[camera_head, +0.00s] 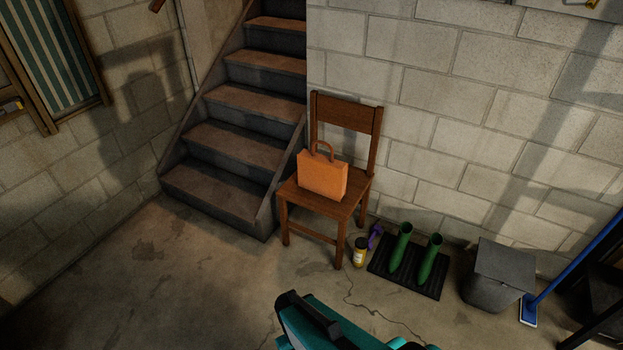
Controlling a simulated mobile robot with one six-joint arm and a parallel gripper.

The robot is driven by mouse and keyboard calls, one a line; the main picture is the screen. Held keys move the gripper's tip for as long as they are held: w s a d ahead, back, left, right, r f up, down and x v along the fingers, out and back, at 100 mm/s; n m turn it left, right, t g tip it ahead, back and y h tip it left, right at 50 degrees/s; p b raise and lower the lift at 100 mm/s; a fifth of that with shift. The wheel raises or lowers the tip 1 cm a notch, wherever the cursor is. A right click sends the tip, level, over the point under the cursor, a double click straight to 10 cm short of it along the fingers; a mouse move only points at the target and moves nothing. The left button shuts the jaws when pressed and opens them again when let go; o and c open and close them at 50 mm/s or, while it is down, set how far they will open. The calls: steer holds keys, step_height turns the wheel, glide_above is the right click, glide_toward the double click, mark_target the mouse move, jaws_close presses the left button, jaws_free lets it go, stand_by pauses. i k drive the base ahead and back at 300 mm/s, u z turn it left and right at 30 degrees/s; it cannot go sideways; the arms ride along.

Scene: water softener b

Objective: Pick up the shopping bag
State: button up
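The shopping bag (322,177) is orange and box-shaped, with a looped handle on top. It stands upright on the seat of a brown wooden chair (345,122), in front of the backrest. The chair stands against the block wall, just right of the stairs. A teal and black part of my arm shows at the bottom middle edge, well below the chair in the picture. I make out no gripper fingers there. Nothing covers the bag.
Stairs (235,150) rise left of the chair. Right of it are a yellow bottle (359,253), a purple item (375,236), green boots (401,249) on a black mat (426,285), a grey bin (497,275) and a blue-handled broom (572,266). Floor in front is mostly clear.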

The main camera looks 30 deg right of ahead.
mark_target(322, 174)
steer(key=z, duration=0.05)
steer(key=i, duration=1)
steer(key=u, duration=0.1)
